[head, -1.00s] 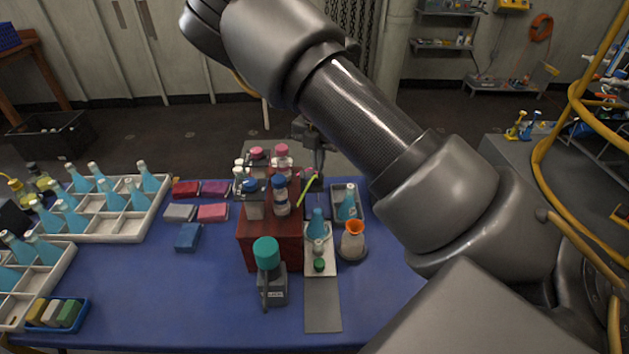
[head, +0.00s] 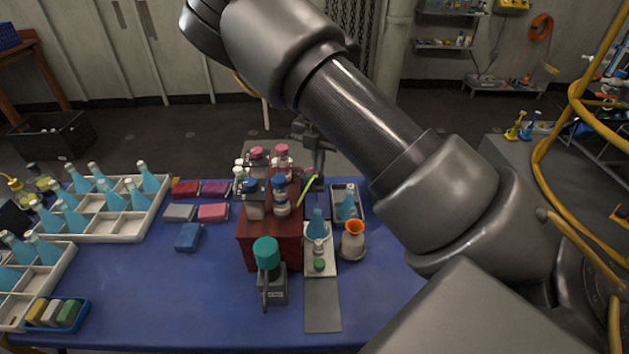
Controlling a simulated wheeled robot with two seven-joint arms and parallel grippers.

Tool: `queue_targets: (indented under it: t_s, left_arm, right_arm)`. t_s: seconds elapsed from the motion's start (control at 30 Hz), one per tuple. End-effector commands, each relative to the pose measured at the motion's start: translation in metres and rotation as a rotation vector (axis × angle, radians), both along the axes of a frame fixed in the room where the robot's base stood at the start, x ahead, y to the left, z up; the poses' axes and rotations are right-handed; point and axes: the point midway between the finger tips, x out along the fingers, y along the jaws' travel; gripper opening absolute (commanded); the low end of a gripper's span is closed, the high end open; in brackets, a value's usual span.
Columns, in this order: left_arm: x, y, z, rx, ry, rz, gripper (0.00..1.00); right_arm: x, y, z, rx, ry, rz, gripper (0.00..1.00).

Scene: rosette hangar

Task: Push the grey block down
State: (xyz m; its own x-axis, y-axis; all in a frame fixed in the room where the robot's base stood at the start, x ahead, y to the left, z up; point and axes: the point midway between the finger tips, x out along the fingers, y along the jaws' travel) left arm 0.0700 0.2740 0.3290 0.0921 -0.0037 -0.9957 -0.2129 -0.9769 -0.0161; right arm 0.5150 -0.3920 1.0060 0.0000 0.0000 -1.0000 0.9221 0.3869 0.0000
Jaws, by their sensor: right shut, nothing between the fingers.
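The grey block (head: 179,212) lies flat on the blue table, left of the red-brown box. It is in a group with a red block (head: 185,188), a purple block (head: 214,187), a pink block (head: 212,212) and a blue block (head: 188,237). My right gripper (head: 316,172) is behind the right side of the box, well to the right of the grey block and apart from it. It is shut, and its fingertips are partly hidden and small. My left gripper is not in view.
The red-brown box (head: 258,240) with bottles on top stands between the gripper and the blocks. A teal-capped bottle (head: 268,260) stands in front. White trays of blue flasks (head: 120,228) are at left. The table in front of the blocks is clear.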

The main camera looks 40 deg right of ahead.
Motion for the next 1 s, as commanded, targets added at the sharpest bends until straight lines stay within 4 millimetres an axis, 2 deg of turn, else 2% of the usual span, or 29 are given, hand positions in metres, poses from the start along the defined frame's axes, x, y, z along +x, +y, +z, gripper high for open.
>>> queue_targets:
  t_s: [1.0]
  left_arm:
    - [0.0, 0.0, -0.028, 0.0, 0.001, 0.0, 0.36]
  right_arm:
    - [0.0, 0.0, -0.048, 0.0, 0.001, 0.0, 0.0]
